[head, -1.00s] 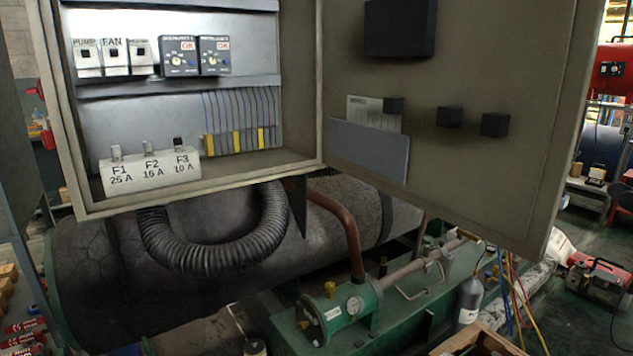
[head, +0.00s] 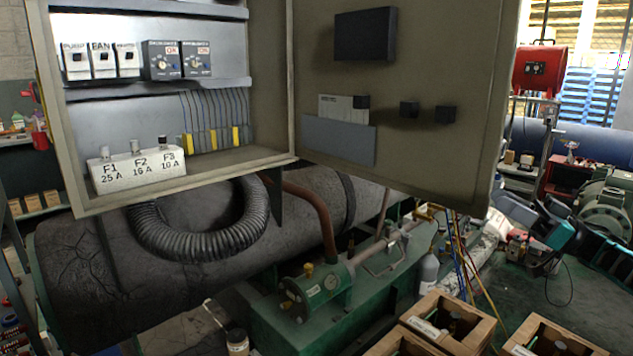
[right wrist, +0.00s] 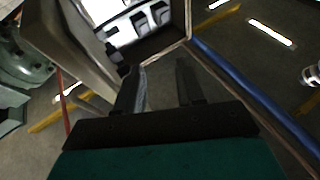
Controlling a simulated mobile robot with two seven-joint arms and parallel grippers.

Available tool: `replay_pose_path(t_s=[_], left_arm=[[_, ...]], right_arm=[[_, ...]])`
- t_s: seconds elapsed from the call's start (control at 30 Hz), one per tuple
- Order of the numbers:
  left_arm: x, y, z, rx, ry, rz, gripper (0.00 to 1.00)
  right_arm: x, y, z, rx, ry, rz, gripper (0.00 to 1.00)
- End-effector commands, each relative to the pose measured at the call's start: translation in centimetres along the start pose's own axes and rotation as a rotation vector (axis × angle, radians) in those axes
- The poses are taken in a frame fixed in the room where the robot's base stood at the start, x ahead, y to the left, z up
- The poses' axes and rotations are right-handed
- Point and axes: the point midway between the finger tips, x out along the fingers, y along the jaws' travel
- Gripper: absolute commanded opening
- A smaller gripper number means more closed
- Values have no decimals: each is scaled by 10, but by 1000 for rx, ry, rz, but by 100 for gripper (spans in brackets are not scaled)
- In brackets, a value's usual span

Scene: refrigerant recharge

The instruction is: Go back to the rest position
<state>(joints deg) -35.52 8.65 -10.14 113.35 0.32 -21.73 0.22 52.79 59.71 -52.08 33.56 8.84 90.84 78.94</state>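My right gripper (head: 532,210) shows at the right of the head view, a dark and teal shape over the floor, clear of the open cabinet door. In the right wrist view its two black fingers (right wrist: 160,78) stand apart with nothing between them. My left gripper is in neither view now.
The open electrical cabinet (head: 270,90) fills the upper left, its door (head: 440,160) swung out right. Below are a dark tank (head: 100,270) and green pump unit (head: 330,285). Wooden crates (head: 455,325) stand at the front. A blue pipe (right wrist: 235,75) crosses the wrist view.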

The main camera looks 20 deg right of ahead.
Motion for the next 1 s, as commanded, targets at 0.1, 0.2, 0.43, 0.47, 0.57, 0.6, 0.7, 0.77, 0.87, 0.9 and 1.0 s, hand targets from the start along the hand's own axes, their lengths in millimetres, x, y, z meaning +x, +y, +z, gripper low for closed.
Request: replay_pose_path(t_s=[0.1,0.2,0.43,0.47,0.57,0.6,0.7,0.77,0.87,0.9,1.0], left_arm=[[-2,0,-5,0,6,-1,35],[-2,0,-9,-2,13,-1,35],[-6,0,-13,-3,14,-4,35],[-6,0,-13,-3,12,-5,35],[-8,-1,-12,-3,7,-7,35],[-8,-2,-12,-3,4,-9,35],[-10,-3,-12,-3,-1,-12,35],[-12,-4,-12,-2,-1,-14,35],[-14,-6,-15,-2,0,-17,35],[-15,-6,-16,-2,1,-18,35],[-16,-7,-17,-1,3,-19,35]], right_arm=[[31,-7,67,25,-10,42,38],[55,-22,128,37,-26,93,38],[98,-98,266,54,-112,266,38],[101,-110,280,55,-130,292,38],[106,-152,321,55,-199,381,38],[106,-169,334,54,-231,416,38],[101,-209,360,50,-328,505,38],[95,-232,370,48,-394,559,38],[78,-268,382,43,-524,641,38],[69,-281,384,41,-578,671,38],[46,-308,385,39,-713,730,38]])
